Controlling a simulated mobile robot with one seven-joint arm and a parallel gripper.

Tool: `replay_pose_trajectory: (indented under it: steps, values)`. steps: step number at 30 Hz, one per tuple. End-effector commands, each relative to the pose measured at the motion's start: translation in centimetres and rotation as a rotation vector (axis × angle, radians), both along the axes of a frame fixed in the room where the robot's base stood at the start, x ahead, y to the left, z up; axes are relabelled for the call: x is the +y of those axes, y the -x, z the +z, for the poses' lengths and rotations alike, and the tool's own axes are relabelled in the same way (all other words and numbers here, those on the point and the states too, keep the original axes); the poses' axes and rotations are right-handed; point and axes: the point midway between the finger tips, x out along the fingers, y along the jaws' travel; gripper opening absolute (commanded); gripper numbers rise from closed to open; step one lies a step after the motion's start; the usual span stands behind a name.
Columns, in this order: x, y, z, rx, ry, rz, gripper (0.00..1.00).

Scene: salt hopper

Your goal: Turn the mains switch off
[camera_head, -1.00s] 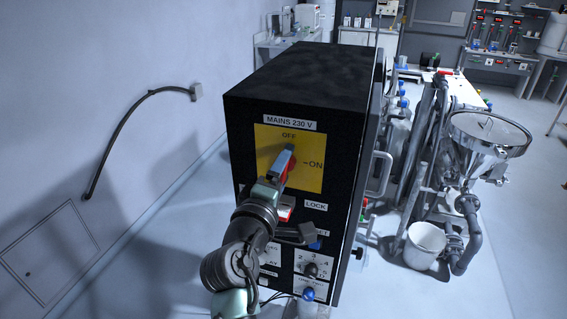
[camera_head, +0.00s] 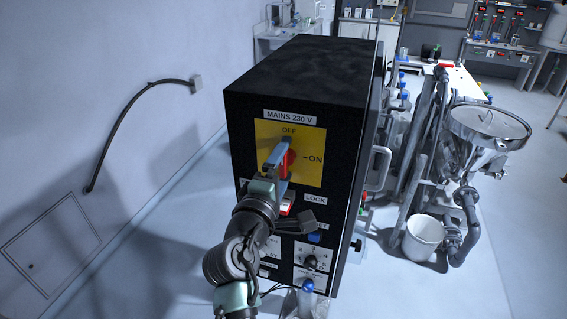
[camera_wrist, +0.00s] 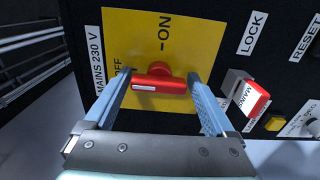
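The mains switch is a red rotary handle (camera_wrist: 160,85) on a yellow plate (camera_head: 314,178) on the black cabinet's front. It also shows in the head view (camera_head: 291,160). The plate carries OFF at the top and ON at the right. In the wrist view, turned so that ON is up, the handle lies crosswise, its white-marked end towards the OFF side. My gripper (camera_wrist: 158,80) is open, with one blue finger beside each end of the handle. The fingertips are very close to it; I cannot tell whether they touch. In the head view my gripper (camera_head: 281,157) partly covers the switch.
Below the plate are a LOCK label (camera_head: 315,199) and a red-and-white tag (camera_wrist: 250,98). A yellow button (camera_wrist: 275,123) and a RESET label (camera_wrist: 306,37) sit beyond it. A steel hopper (camera_head: 490,125) and white bucket (camera_head: 424,238) stand right of the cabinet.

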Motion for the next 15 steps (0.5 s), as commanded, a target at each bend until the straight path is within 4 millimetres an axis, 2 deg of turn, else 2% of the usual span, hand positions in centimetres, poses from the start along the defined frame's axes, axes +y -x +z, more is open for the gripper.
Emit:
replay_pose_trajectory:
  steps: [10, 15]
  values:
    - [0.1, 0.2, 0.0, -0.002, -0.004, 0.001, 1.00]
    - [0.7, 1.7, -0.2, -0.003, -0.003, 0.002, 1.00]
